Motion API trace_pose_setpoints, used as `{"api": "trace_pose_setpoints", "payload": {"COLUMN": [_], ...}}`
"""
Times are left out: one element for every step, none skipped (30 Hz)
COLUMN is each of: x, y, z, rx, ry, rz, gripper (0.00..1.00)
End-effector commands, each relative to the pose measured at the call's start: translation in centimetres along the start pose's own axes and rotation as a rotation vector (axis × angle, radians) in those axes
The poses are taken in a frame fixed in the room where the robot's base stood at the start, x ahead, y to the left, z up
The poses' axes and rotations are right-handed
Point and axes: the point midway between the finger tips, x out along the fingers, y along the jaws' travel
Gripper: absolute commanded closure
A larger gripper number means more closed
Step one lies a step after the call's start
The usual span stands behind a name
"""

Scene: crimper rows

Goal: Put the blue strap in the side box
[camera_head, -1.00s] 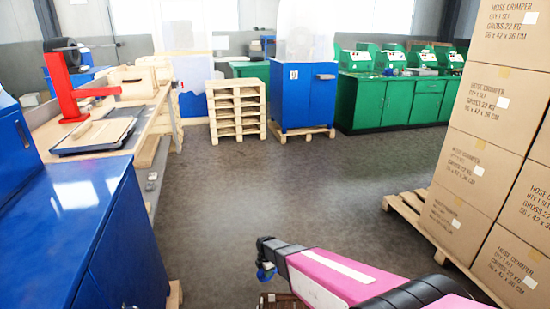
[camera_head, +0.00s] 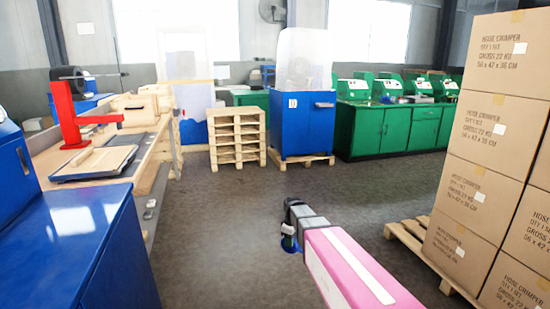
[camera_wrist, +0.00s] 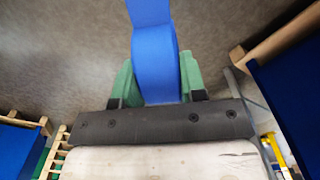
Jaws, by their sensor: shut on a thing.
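The blue strap (camera_wrist: 155,60) is a broad, smooth blue band. In the wrist view it stands between the two green fingers of my gripper (camera_wrist: 158,82), which press on it from both sides. Its upper end runs out of the top of that view. In the head view my gripper (camera_head: 291,232) is at the end of my pink arm, above the open floor, with a small blue bit of the strap (camera_head: 289,244) showing at it. I cannot make out the side box for certain in either current view.
A blue cabinet (camera_head: 75,235) fills the near left, with a wooden workbench (camera_head: 150,150) behind it. Boxes (camera_head: 465,170) are stacked on a pallet (camera_head: 405,240) at the right. A pallet stack (camera_head: 236,135) and blue machine (camera_head: 307,125) stand ahead. The floor between is clear.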

Motion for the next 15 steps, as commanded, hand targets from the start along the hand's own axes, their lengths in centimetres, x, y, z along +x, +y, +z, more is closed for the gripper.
{"api": "trace_pose_setpoints", "payload": {"x": [-1.9,-2.7,-3.9,-4.8,-5.7,-6.9,-7.7,-8.6,-9.7,-10.5,-11.4,-12.5,-13.3,-14.1,-15.2], "y": [0.2,0.4,0.5,0.6,0.8,0.9,1.0,1.1,1.1,1.2,1.2,1.3,1.3,1.3,1.2], "z": [0.9,1.3,1.8,2.2,2.6,3.2,3.6,4.1,4.6,5.1,5.5,6.2,6.6,7.1,7.7], "rx": [0.054,0.087,0.130,0.163,0.196,0.240,0.273,0.306,0.349,0.382,0.415,0.459,0.492,0.524,0.568], "ry": [0.003,0.002,0.003,0.003,0.003,0.003,0.003,0.003,0.003,0.003,0.003,0.003,0.003,0.003,0.003], "rz": [0.003,0.003,0.003,0.003,0.003,0.003,0.003,0.003,0.003,0.003,0.003,0.002,0.003,0.002,0.003], "gripper": [1.00,1.00,1.00,1.00,1.00,1.00,1.00,1.00,1.00,1.00,1.00,1.00,1.00,1.00,1.00]}}
